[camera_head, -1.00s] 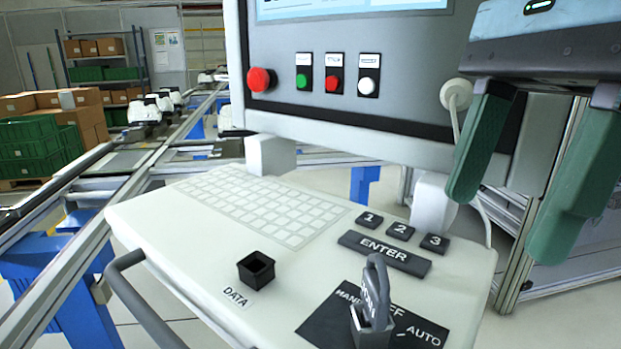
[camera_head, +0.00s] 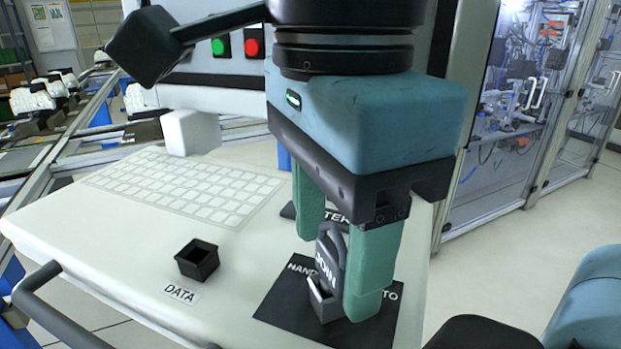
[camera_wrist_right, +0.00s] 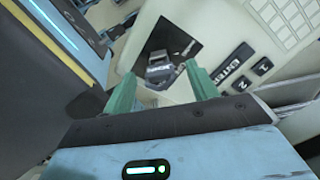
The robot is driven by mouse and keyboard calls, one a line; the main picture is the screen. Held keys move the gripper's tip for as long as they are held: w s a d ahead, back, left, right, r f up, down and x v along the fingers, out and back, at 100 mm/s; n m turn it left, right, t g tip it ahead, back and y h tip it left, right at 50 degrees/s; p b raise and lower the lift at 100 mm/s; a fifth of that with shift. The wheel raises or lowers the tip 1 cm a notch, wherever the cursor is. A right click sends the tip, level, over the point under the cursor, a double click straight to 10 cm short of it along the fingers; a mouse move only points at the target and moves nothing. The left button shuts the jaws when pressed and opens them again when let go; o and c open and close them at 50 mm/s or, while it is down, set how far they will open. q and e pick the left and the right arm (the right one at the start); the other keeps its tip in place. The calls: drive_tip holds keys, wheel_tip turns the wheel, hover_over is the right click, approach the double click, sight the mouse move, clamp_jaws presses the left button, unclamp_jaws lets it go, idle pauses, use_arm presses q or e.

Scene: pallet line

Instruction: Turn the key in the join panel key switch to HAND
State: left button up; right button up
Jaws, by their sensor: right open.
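The key (camera_head: 331,257) stands upright in the key switch (camera_head: 322,304), a small grey block on a black plate (camera_head: 285,305) lettered HAND and AUTO. My right gripper (camera_head: 338,262) is open and pointing down over the plate, with its green fingers around the key. One finger partly hides the plate and the AUTO lettering. In the right wrist view the key (camera_wrist_right: 160,68) shows between and beyond the two fingertips (camera_wrist_right: 158,78). I cannot tell whether either finger touches it. My left gripper is not in view.
The white desk (camera_head: 120,235) carries a keypad (camera_head: 185,190), an empty black DATA socket (camera_head: 197,260) and the ENTER key (camera_head: 335,217), partly behind my gripper. A grey handle rail (camera_head: 60,315) runs along the front left. Glazed machine cells (camera_head: 520,100) stand at the back right.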

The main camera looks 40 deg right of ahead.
sight(333, 249)
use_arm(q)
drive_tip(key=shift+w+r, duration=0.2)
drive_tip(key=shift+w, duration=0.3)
use_arm(e)
drive_tip(key=shift+f, duration=1.55)
drive_tip(key=c, duration=1)
drive_tip(key=shift+n, duration=0.3)
drive_tip(key=shift+c, duration=0.2)
drive_tip(key=shift+n+b, duration=0.3)
drive_tip(key=shift+n, duration=0.2)
drive_tip(key=n, duration=0.5)
drive_tip(key=shift+b, duration=0.4)
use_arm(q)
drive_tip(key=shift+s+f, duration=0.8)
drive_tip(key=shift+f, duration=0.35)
use_arm(e)
drive_tip(key=n, duration=0.3)
drive_tip(key=shift+n, duration=0.4)
